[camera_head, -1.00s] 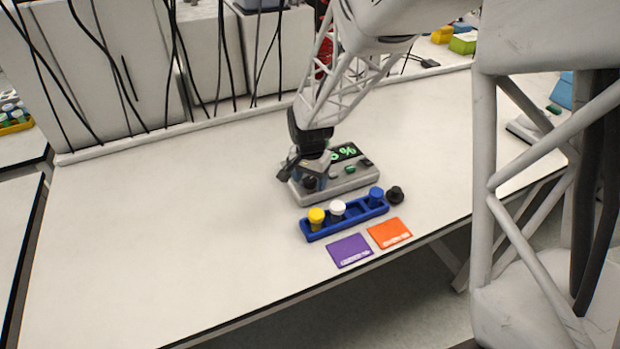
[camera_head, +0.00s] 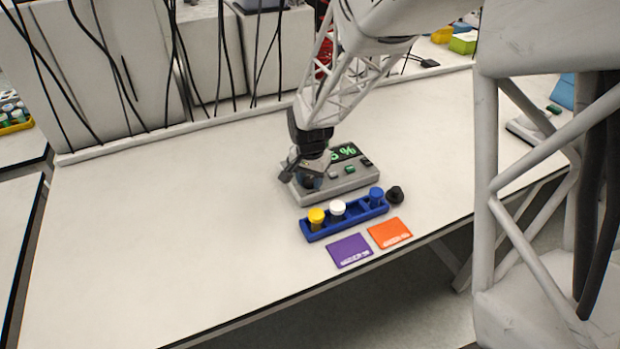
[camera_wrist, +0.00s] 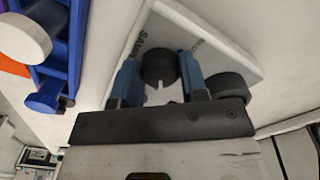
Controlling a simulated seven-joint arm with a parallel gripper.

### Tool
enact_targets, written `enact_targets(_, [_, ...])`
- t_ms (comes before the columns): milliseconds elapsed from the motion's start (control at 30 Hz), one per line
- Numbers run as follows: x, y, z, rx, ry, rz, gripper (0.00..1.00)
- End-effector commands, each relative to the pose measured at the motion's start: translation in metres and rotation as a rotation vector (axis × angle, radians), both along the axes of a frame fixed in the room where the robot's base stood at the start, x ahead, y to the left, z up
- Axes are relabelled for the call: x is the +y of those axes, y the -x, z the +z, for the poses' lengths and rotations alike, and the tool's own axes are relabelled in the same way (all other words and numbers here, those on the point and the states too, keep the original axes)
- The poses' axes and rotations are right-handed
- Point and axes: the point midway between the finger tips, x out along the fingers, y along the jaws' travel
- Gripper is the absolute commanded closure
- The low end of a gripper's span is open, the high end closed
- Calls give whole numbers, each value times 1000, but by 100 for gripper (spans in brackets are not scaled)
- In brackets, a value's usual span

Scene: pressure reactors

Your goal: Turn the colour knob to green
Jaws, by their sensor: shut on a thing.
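A grey device (camera_head: 345,186) with a dark display showing green characters stands on the white bench, and my gripper (camera_head: 309,178) is down at its left part. In the wrist view, the blue fingers of my gripper (camera_wrist: 160,76) are on either side of a round dark knob (camera_wrist: 158,66), shut on it. The knob has a pale notch at its lower edge in that view. A second dark round part (camera_wrist: 229,86) sits just right of the right finger. I cannot make out any colour marks around the knob. My gripper hides part of the device in the head view.
A blue rack (camera_head: 331,228) with yellow, white and blue-capped vials lies in front of the device. A black knob-like piece (camera_head: 395,195) stands at its right end. A purple card (camera_head: 349,250) and an orange card (camera_head: 390,233) lie nearer the bench edge. The bench's left side is clear.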

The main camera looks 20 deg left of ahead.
Motion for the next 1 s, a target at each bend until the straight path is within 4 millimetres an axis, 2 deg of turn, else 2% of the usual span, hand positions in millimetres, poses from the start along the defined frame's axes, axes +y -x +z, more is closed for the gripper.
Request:
enact_targets(267, [0, 0, 0, 0, 0, 156, 84])
enact_targets(1000, [0, 0, 1, 0, -1, 814, 84])
